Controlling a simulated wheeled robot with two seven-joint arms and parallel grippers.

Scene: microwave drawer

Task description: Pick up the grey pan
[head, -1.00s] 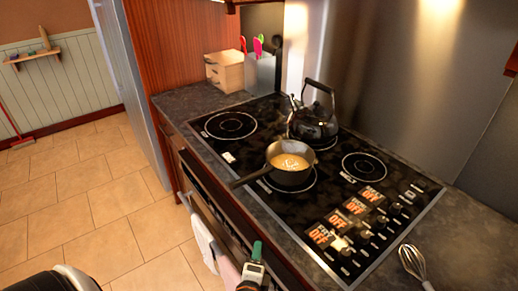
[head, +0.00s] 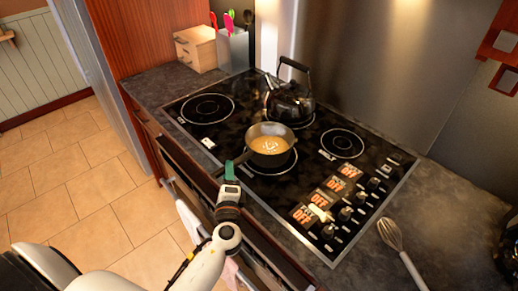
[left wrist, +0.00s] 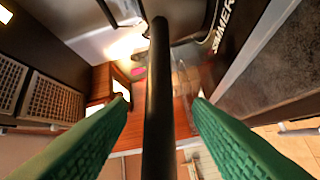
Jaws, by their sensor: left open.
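The grey pan (head: 256,132) stands upright on the front middle burner of the black stovetop, with a pale yellow liquid in it. Its handle points left toward the counter's front edge in the head view. My left gripper (head: 230,172) is at the handle's end. In the left wrist view the dark handle (left wrist: 160,95) runs between the two green fingers (left wrist: 162,105), with gaps on both sides. The left gripper is open and does not hold the handle. My right gripper is not visible.
A black kettle (head: 289,100) stands just behind the pan. A wooden box (head: 195,48) and a utensil holder (head: 232,50) stand at the back left. A towel (head: 188,218) hangs at the oven front.

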